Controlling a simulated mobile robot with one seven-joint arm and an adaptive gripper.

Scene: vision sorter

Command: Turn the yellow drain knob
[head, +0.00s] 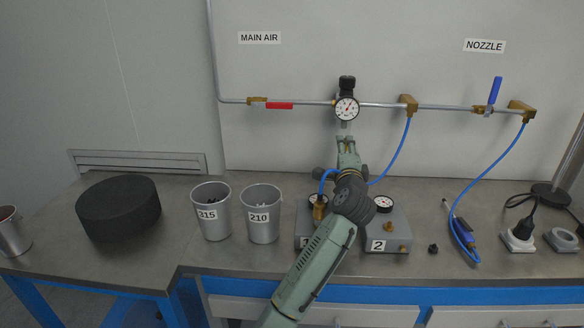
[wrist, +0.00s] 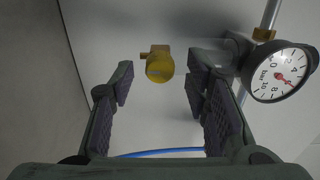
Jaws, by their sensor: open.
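The yellow drain knob (wrist: 160,68) shows in the wrist view as a round yellow end with a short brass stub at its left. My gripper (wrist: 160,88) is open, with one dark padded finger on each side of the knob and a visible gap on both sides. The knob appears at about the level of the fingertips; I cannot tell whether it is between them in depth. In the head view my gripper (head: 346,139) points up just below the pressure gauge (head: 346,109) on the wall pipe. The knob cannot be made out clearly there.
The gauge (wrist: 280,72) sits close to the right finger in the wrist view. A blue hose (head: 398,153) hangs right of my gripper. Grey box 2 (head: 398,229) and cups 215 (head: 211,223) and 210 (head: 261,226) stand on the bench below.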

